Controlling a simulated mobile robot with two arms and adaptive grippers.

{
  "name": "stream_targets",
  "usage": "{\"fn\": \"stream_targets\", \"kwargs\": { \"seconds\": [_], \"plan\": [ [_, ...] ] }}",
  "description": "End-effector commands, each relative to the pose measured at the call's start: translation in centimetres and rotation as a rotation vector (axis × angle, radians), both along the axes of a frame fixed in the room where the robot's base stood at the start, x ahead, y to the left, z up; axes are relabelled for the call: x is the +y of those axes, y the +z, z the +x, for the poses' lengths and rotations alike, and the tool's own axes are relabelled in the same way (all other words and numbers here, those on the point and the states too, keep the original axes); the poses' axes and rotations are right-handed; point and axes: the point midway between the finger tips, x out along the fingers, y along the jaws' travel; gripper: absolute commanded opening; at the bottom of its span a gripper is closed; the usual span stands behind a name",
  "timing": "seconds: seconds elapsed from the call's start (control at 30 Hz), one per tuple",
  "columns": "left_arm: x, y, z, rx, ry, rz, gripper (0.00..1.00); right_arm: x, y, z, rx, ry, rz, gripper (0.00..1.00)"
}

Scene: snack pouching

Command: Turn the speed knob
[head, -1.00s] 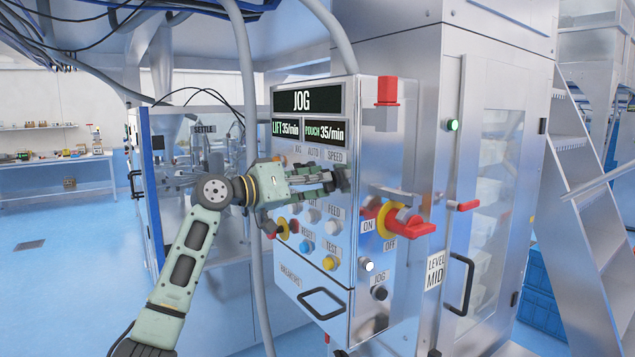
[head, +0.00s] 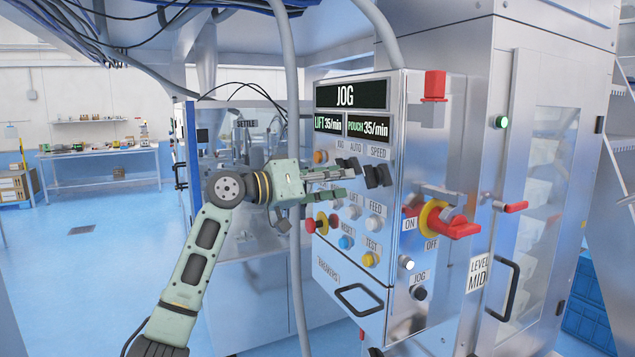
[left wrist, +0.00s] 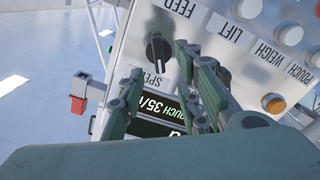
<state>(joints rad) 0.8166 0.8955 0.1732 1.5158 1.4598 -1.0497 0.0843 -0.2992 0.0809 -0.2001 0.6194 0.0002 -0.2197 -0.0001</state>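The black speed knob (head: 379,176) is on the front of the silver control panel, below the SPEED label (head: 378,152). In the left wrist view the knob (left wrist: 158,48) shows upside down beside its label, with a pale pointer line. My left gripper (head: 346,181) is open and empty, to the left of the knob in the head view. In the left wrist view its fingers (left wrist: 160,64) are spread, with the knob beyond and between the tips. The gripper appears apart from the knob. The displays read JOG, LIFT 35/min and POUCH 35/min. My right gripper is not in view.
Several buttons lie below the knob, including a red stop button (head: 310,225) and a yellow TEST button (head: 370,260). A red and yellow switch (head: 440,220) juts from the panel's right side. A grey conduit (head: 293,100) runs down behind my left arm.

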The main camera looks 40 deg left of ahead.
Motion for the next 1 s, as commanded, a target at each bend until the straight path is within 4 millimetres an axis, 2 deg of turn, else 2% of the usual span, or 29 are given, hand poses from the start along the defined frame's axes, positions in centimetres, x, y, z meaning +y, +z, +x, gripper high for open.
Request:
{"fn": "stream_targets", "kwargs": {
  "seconds": [0.13,0.33,0.5,1.0],
  "plan": [
    [1.2,-0.2,-2.8,0.003,0.000,0.001,0.31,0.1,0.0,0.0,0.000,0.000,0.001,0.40],
    [2.1,-0.1,-5.0,0.003,0.000,-0.001,0.31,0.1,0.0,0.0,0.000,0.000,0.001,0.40],
    [2.3,0.0,-5.6,0.000,0.000,-0.001,0.31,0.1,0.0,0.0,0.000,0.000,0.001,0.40],
    [2.3,0.0,-5.6,0.000,0.000,-0.001,0.31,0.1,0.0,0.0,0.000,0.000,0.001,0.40]
  ]
}}
